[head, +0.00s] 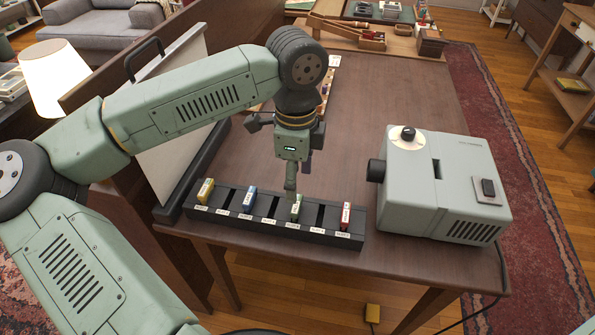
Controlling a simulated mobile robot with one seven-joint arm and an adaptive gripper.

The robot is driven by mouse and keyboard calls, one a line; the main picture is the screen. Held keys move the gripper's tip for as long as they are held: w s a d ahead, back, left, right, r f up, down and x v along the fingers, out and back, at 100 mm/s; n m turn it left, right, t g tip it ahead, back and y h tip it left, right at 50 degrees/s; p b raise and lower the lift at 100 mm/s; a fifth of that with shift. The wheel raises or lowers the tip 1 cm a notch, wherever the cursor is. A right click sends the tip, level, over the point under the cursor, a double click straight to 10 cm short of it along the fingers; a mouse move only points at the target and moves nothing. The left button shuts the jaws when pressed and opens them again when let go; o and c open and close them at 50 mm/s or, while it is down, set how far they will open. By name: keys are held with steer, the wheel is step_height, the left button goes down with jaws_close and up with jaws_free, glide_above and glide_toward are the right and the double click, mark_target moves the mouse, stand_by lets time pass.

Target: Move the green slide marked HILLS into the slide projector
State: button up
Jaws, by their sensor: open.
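The green slide (297,207) stands upright in a slot of the black slide rack (271,205) near the table's front edge. Its lettering is too small to read. My gripper (291,191) points down just above and behind the green slide, with its fingers open. It partly overlaps the slide's top in this view, so I cannot tell whether they touch. The slide projector (440,206) is a pale grey box to the right of the rack. It has a dark slot in its top, a round knob, a dark switch and a lens on its left side.
Yellow (205,190), blue (250,199) and red (346,215) slides stand in the same rack, with empty slots between. A screen (178,140) stands at left beside a lamp (58,78). Wooden items lie at the table's far end. Mid-table (400,95) is clear.

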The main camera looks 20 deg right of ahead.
mark_target(297, 203)
step_height(297, 203, down, 6)
steer(key=b, duration=0.4)
steer(key=shift+f, duration=0.1)
steer(key=shift+f+b, duration=0.95)
steer(key=shift+b, duration=0.2)
steer(key=shift+c, duration=0.4)
steer(key=c, duration=0.8)
steer(key=shift+r+p, duration=1.5)
steer(key=shift+r, duration=2.05)
steer(key=shift+c, duration=0.3)
